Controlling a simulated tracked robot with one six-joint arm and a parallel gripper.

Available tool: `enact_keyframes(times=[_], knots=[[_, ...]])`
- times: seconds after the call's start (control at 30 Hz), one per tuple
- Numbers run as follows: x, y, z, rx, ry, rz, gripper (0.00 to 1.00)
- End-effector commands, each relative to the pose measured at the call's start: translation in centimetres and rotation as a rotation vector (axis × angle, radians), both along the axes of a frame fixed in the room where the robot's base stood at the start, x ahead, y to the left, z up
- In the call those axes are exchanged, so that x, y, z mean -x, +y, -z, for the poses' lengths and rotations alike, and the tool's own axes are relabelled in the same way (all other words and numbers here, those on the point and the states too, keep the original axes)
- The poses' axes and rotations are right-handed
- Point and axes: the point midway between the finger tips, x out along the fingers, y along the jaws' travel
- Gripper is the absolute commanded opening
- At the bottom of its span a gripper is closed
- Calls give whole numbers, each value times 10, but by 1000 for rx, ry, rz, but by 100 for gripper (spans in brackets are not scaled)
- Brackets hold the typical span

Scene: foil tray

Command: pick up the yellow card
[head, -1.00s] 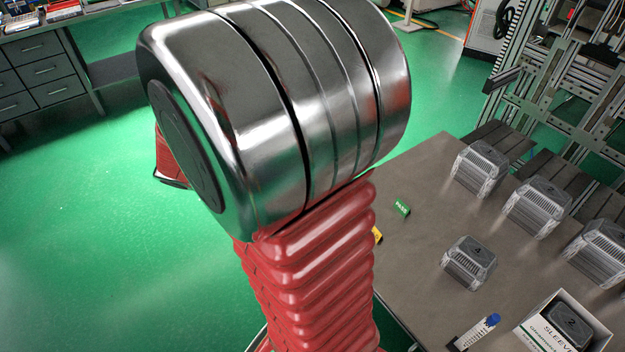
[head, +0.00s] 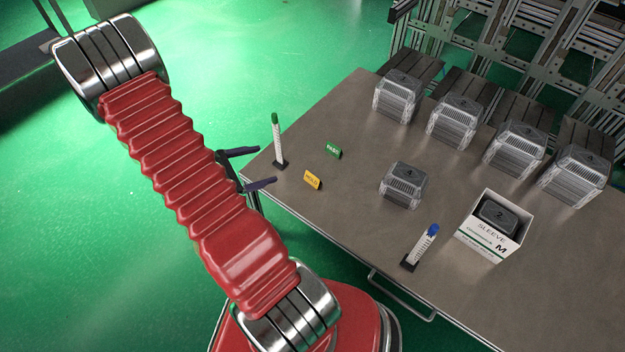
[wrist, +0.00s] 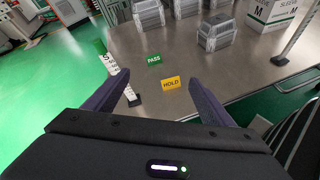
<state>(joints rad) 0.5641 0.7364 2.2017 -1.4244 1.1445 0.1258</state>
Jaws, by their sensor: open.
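The yellow card (head: 312,180), marked HOLD, stands on the grey table near its left edge. In the wrist view the yellow card (wrist: 171,83) shows ahead of my gripper (wrist: 156,84), between the lines of its two fingers. My gripper (head: 258,169) is open and empty at the table's left edge in the head view, to the left of the card and apart from it. Nothing hides the card in either view.
A green PASS card (head: 333,150) stands just behind the yellow one.

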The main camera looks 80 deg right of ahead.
Motion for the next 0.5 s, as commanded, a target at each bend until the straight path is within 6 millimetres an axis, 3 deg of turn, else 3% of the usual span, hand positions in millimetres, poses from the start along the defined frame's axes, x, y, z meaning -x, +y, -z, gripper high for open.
enact_keyframes(times=[0.23,0.5], knots=[[25,-23,60,-34,139,-86,77],[54,-35,127,-91,254,-191,77]])
